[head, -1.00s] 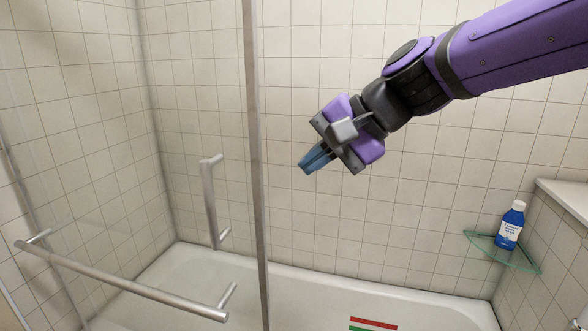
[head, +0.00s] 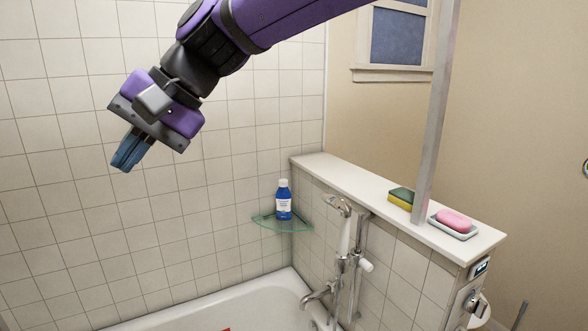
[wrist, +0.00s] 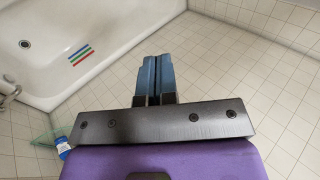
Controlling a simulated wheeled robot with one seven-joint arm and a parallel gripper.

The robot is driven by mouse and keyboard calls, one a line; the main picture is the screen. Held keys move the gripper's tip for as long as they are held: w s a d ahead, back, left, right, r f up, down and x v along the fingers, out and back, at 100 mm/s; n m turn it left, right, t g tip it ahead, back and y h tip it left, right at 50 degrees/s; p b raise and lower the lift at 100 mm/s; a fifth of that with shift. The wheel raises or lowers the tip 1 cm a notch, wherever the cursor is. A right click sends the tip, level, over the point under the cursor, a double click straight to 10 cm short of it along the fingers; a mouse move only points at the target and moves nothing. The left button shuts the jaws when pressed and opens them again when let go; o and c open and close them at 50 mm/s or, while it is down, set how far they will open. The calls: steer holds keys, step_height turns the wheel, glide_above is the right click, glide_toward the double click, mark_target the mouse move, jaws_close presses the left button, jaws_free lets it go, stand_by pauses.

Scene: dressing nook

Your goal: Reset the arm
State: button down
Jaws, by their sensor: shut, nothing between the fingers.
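My gripper (head: 127,152) hangs at the end of my purple arm in the upper left of the head view, in front of the tiled wall. Its blue fingers point down and to the left. In the wrist view the two blue fingers (wrist: 154,75) lie side by side, shut, with nothing between them. The gripper touches nothing that I can see.
The white bathtub (head: 205,306) lies below. A blue bottle (head: 284,203) stands on a glass corner shelf (head: 281,224). A ledge (head: 352,187) holds a sponge (head: 401,198) and pink soap (head: 454,220) on a dish, beside a metal post (head: 437,120). A shower tap (head: 340,262) is below.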

steer(key=w+d+f+m+t+h, duration=0.1)
steer(key=w+d+t+h, duration=0.15)
steer(key=d, duration=1.15)
steer(key=w+d+m+t+h, duration=0.1)
steer(key=w+d+m+t, duration=0.2)
steer(key=d, duration=1.1)
steer(key=s+d+f+t+h, duration=0.1)
steer(key=s+d+f, duration=0.1)
steer(key=d, duration=0.6)
steer(key=s+d+f+m+t+h, duration=0.1)
steer(key=s+d+f, duration=0.2)
steer(key=s+d, duration=0.2)
steer(key=s+d+f+m+t+h, duration=0.1)
steer(key=s+d, duration=0.3)
steer(key=d, duration=0.7)
steer(key=shift+s+d+f+h, duration=0.2)
steer(key=shift+d+f+h, duration=0.2)
steer(key=shift+f+h, duration=0.2)
steer(key=shift+a, duration=0.1)
